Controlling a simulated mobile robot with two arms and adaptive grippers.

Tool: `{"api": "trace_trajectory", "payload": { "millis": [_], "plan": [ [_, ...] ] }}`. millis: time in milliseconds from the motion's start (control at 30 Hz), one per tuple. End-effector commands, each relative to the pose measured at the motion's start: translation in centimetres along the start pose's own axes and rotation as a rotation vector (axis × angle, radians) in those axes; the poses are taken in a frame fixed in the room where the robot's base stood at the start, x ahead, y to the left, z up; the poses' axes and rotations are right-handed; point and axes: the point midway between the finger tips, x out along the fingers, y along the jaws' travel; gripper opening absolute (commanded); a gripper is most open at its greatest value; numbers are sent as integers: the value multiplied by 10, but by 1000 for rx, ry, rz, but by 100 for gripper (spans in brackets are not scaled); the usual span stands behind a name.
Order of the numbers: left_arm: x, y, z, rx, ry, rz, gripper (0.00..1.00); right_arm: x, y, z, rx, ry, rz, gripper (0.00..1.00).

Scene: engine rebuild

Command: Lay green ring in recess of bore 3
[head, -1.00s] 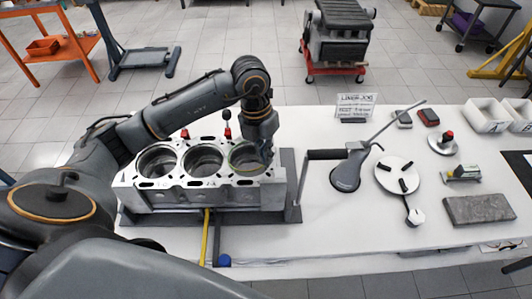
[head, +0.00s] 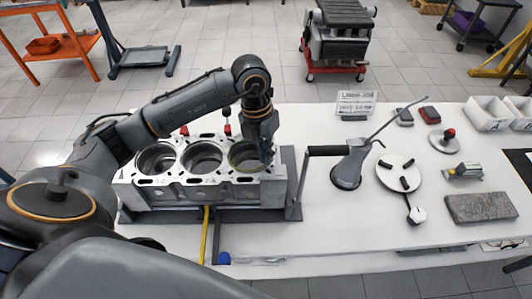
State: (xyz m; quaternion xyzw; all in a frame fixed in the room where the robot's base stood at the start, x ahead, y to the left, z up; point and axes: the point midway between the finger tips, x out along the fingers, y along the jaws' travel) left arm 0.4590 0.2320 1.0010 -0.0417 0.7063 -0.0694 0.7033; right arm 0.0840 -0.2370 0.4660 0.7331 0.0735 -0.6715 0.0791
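The grey engine block (head: 200,188) stands on a dark plate at the left of the white table, with three bores in a row open to the top. The right-hand bore (head: 246,155) has a thin greenish edge, which looks like the green ring; whether it sits in the recess is too small to tell. My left gripper (head: 265,158) points down at the right side of that bore, close to its rim. Its fingers are small and dark, so whether they are open or shut does not show. My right gripper is out of view.
A handled tool (head: 347,172) stands right of the block, with a white disc (head: 398,173) beside it. A grey stone slab (head: 480,207) lies at the right. A yellow strip (head: 204,235) hangs at the table's front edge. White bins (head: 488,113) stand at the back right.

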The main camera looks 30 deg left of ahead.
Motion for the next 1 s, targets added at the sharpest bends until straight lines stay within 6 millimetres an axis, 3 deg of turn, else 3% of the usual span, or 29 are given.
{"api": "trace_trajectory", "payload": {
  "millis": [433, 600, 1000],
  "plan": [
    [1, 0, 0, 0, 0, 0, 0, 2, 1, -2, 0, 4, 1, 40],
    [1, 0, 0, 0, 0, 0, 32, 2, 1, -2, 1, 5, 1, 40],
    [1, 0, 0, 0, 1, 0, 32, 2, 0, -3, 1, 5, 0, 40]
  ]
}}
